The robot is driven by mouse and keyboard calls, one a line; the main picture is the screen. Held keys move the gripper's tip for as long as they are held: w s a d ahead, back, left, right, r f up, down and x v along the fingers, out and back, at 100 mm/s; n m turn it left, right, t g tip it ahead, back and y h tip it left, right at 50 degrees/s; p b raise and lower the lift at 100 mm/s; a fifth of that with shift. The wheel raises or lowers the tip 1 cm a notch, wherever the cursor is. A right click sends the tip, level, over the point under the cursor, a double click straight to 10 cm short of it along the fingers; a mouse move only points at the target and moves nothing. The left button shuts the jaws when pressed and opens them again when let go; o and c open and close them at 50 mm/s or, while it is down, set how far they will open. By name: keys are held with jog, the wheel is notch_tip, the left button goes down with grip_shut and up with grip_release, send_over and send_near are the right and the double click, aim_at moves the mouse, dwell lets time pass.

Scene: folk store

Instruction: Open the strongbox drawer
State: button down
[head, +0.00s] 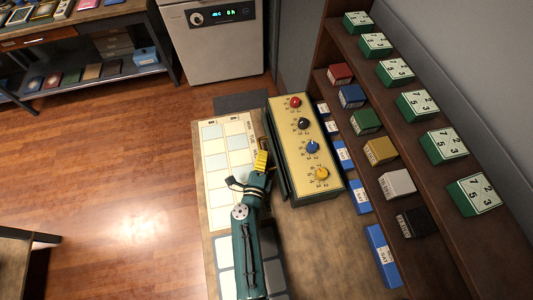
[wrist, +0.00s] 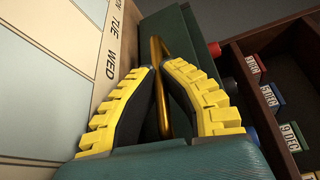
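The strongbox (head: 318,186) is a dark green box with a tan top. Red, black, blue and yellow dials sit in a row on that top. A dark green front panel (head: 276,160) runs along its left side, also seen in the wrist view (wrist: 203,45). I cannot tell how far the drawer stands out. A brass bar handle (wrist: 157,50) runs between the yellow ribbed fingers of my gripper (wrist: 157,68). The fingertips close in on the bar from both sides.
A calendar board (head: 215,178) with pale squares lies left of the strongbox, under my arm. Shelves (head: 348,62) with coloured date blocks rise close on the right. Blue blocks (head: 343,155) stand between. A white appliance (head: 215,50) stands behind. Open wooden floor (head: 110,170) lies left.

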jog(key=a, duration=0.2)
jog(key=s+a, duration=0.1)
jog(key=a, duration=0.4)
jog(key=shift+s+a+f, duration=0.1)
jog(key=shift+s+a, duration=0.1)
jog(key=shift+s, duration=0.2)
jog(key=c, duration=1.1)
grip_release()
jog(key=s, duration=0.4)
jog(key=s+a, duration=0.1)
jog(key=s, duration=0.3)
jog(key=s+r, duration=0.1)
jog(key=s, duration=0.2)
jog(key=shift+s+a, duration=0.4)
jog(key=shift+d, duration=0.1)
